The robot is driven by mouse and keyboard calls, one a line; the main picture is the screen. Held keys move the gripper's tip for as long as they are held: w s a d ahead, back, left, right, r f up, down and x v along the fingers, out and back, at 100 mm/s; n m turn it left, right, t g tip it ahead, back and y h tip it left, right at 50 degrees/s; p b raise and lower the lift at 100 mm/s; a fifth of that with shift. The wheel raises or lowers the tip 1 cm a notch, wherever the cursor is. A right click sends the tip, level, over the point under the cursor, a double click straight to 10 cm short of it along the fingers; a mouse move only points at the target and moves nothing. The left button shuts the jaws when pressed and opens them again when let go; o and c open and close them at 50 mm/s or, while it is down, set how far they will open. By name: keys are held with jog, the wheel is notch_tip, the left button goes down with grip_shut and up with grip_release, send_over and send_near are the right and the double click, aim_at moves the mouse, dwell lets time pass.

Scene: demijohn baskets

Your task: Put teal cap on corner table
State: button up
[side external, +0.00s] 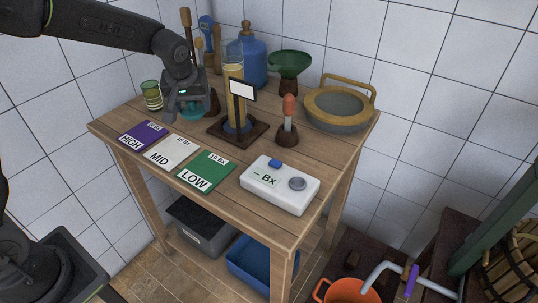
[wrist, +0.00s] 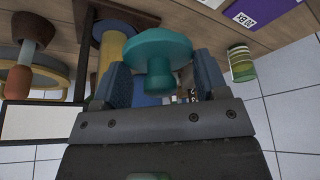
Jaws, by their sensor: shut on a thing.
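The teal cap (wrist: 158,50) is a round disc with a narrower stem, held between the two blue finger pads of my gripper (wrist: 160,80) in the wrist view. In the side external view my gripper (side external: 187,108) is over the back left part of the wooden corner table (side external: 215,195), and the teal cap (side external: 191,114) shows just under it. The cap is close to the tabletop; whether it touches the wood I cannot tell.
A glass cylinder (side external: 233,85) on a dark base stands just right of my gripper, and a green striped cup (side external: 151,95) to its left. Purple, white and green cards (side external: 206,171) and a white box (side external: 279,186) lie in front. A basin (side external: 338,105) stands at the right.

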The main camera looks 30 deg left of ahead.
jog(key=s+d+r+m, duration=0.1)
jog(key=s+d, duration=0.6)
jog(key=d, duration=0.6)
jog(key=s+d+r+m, duration=0.15)
jog(key=s+d, duration=0.45)
jog(key=d, duration=0.8)
jog(key=w+a+f+t, duration=0.15)
jog(key=w+a, duration=0.25)
jog(key=w, duration=0.5)
jog(key=w+a+f+t, duration=0.1)
jog(key=w+a+t, duration=0.25)
jog(key=w, duration=0.55)
jog(key=shift+g+y, duration=0.4)
jog(key=shift+g, duration=0.1)
jog(key=w+f, duration=0.1)
jog(key=f, duration=0.1)
jog(key=w+a+f, duration=0.1)
jog(key=f, duration=0.4)
jog(key=shift+w+a+f, duration=0.15)
jog(key=shift+w+a, duration=0.15)
jog(key=shift+w, duration=0.1)
jog(key=f, duration=0.2)
jog(key=w+f, duration=0.1)
jog(key=shift+a+f, duration=0.15)
jog(key=shift+a, duration=0.1)
jog(key=shift+g, duration=0.4)
jog(key=shift+w+r+g+h, duration=0.2)
jog(key=shift+g+h, duration=0.5)
jog(key=shift+g, duration=0.4)
jog(key=shift+f, duration=0.75)
